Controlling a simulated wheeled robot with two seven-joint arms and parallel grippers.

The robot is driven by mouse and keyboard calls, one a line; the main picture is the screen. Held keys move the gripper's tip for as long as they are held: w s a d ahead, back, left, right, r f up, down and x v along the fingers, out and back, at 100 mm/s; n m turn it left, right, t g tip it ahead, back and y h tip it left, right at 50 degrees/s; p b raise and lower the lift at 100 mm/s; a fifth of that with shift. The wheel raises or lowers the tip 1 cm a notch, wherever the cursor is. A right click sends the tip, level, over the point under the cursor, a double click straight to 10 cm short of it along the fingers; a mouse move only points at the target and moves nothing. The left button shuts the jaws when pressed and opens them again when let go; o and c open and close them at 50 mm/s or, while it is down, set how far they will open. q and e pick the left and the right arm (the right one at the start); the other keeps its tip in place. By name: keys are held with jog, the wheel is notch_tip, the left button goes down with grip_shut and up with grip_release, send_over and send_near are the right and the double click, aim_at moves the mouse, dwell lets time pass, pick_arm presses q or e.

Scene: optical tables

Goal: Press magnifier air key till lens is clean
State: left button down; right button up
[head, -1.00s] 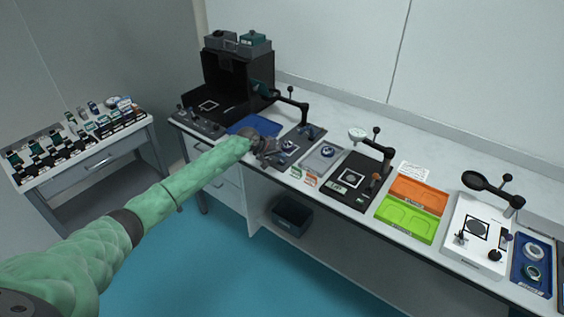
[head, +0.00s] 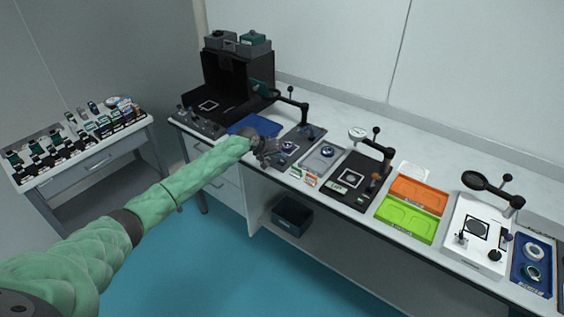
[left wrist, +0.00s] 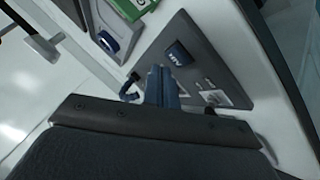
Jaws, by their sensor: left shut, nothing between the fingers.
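My left gripper (head: 274,158) is at the front of the dark grey station plate (head: 306,136) of the leftmost bench magnifier (head: 292,101). Its dark blue fingers (left wrist: 162,84) are shut and empty in the left wrist view. Just beyond their tips, a blue key with white lettering (left wrist: 179,53) sits on the grey plate; the lettering is too small to read surely. I cannot tell whether the fingers touch it. The magnifier's dark lens head (head: 262,88) hangs at the end of its black arm; its cleanness cannot be judged. My right gripper is not in view.
A small silver knob (left wrist: 212,96) stands on the plate beside the fingers. A grey tray (head: 322,158) lies to the right, a blue mat (head: 254,126) to the left. Two more magnifiers (head: 372,143) (head: 492,188) stand farther right. A side table (head: 95,150) is at the left.

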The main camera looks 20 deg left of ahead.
pick_arm(q)
jog(key=shift+f, duration=0.1)
jog(key=shift+f, duration=0.3)
jog(key=shift+f, duration=0.1)
dwell(0.3)
jog(key=shift+f+b, duration=0.3)
jog(key=shift+f, duration=0.05)
dwell(0.7)
jog(key=shift+r, duration=0.15)
jog(key=shift+r+p, duration=0.65)
jog(key=shift+r, duration=0.1)
